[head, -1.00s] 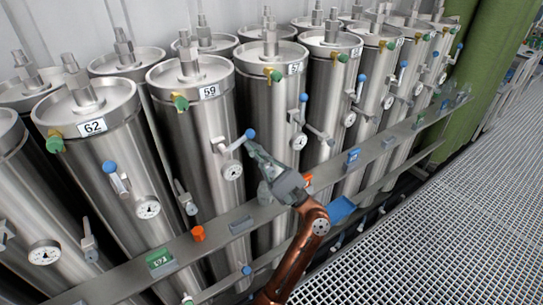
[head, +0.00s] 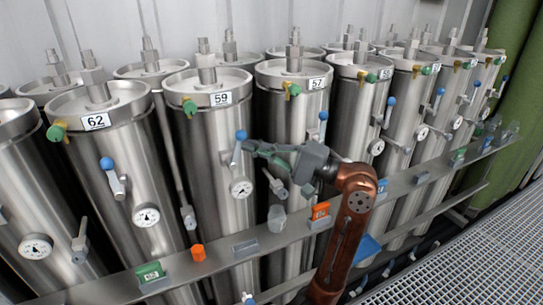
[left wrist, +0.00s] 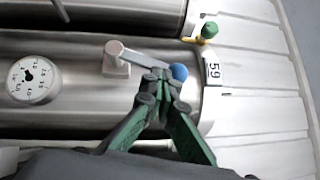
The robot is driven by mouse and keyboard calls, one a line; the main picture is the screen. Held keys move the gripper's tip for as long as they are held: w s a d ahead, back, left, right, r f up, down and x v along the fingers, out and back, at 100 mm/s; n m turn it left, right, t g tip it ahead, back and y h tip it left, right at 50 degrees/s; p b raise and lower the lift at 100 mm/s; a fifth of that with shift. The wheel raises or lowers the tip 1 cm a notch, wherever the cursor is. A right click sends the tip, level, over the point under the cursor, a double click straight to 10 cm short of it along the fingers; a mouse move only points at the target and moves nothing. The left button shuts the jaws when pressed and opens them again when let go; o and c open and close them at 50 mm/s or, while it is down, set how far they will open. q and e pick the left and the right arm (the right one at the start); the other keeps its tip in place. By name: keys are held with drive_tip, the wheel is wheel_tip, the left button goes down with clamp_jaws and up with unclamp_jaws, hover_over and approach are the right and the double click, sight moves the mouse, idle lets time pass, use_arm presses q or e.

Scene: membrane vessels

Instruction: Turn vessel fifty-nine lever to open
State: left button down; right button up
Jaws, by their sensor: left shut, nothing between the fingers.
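Vessel 59 (head: 208,135) is a steel cylinder with a white "59" label (head: 221,99), which also shows in the left wrist view (left wrist: 213,70). Its lever (head: 235,156) has a blue knob (head: 241,135) at its upper end and stands nearly in line with the vessel's length. In the left wrist view the lever (left wrist: 148,57) runs from its pivot to the blue knob (left wrist: 179,72). My left gripper (head: 252,147) is shut and empty, its fingertips (left wrist: 160,77) right beside the lever near the knob. I cannot tell whether they touch. My right gripper is out of view.
A gauge (head: 241,187) sits below the lever. Vessels 62 (head: 110,150) and 57 (head: 285,120) stand on either side. Grating floor lies at lower right.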

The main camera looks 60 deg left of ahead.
use_arm(q)
drive_tip(key=shift+s+r+n+h, duration=0.5)
drive_tip(key=shift+s, duration=0.15)
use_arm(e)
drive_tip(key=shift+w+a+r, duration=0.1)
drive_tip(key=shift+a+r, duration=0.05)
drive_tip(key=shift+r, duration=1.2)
use_arm(q)
drive_tip(key=shift+b, duration=0.3)
